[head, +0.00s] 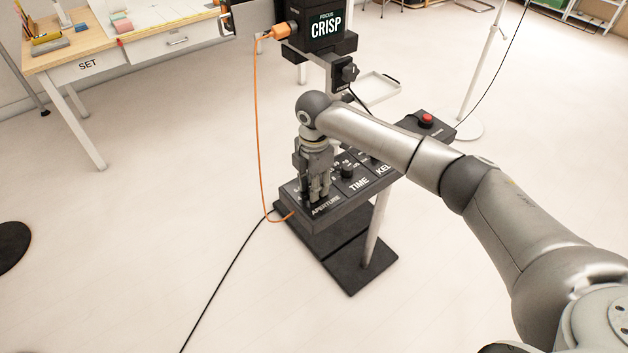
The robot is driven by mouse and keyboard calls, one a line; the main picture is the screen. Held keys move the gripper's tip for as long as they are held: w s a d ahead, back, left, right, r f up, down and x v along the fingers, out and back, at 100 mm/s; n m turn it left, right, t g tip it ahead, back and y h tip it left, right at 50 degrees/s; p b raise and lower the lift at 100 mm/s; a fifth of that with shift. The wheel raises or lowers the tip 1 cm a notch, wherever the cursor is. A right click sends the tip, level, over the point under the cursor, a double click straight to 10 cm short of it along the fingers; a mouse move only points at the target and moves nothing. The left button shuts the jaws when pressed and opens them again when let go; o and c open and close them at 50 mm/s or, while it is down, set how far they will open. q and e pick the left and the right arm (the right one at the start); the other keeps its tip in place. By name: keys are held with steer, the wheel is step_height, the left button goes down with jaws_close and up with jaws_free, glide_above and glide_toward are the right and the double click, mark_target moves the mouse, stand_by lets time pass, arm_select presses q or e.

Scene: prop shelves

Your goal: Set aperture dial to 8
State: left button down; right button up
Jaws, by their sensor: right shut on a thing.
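The black control panel (340,207) stands on a post in the middle of the head view, with sections labelled APERTURE, TIME and KEL. My right gripper (319,197) points straight down at the APERTURE section at the panel's left end. Its fingers are shut on the aperture dial, which they hide along with most of its scale, so I cannot read the setting. The TIME dial (347,170) shows just right of the gripper. My left gripper is not in view.
A black box with a CRISP screen (326,26) stands behind the panel. An orange cable (258,120) hangs left of my gripper. A red button (426,118) sits at the panel's right end. A wooden table (100,52) is at back left. The floor at left is mostly clear.

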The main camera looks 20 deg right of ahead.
steer(key=m+p, duration=0.1)
steer(key=p, duration=0.1)
steer(key=m+p, duration=0.4)
steer(key=shift+r, duration=0.3)
steer(key=shift+m+p, duration=0.7)
steer(key=shift+m, duration=0.3)
steer(key=m+p, duration=0.2)
steer(key=m, duration=0.1)
steer(key=shift+f+m+p, duration=0.1)
steer(key=shift+m+p, duration=0.2)
steer(key=shift+p, duration=0.1)
steer(key=shift+f+m+p, duration=0.15)
steer(key=shift+m+p, duration=1)
steer(key=shift+m, duration=0.65)
steer(key=o, duration=1)
steer(key=shift+o, duration=0.2)
